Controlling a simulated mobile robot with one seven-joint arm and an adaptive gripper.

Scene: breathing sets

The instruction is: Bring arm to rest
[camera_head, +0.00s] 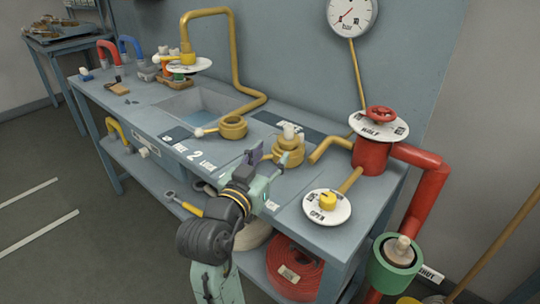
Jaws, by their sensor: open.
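My arm rises from the bottom of the head view. My gripper (269,159) is over the front part of the grey workbench (188,127). Its jaws are open, with one finger to the left and one to the right, and I see nothing between them. A brass fitting with a pale knob (288,150) stands just beyond the fingers. I cannot tell whether the right finger touches it. My wrist hides part of the bench's front edge.
A yellow valve knob on a white disc (326,206) and a red valve (371,150) stand to the right. A brass ring with a handle (232,127) is behind left. A green cylinder (394,265) is at lower right. A coiled red hose (295,268) lies below the bench.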

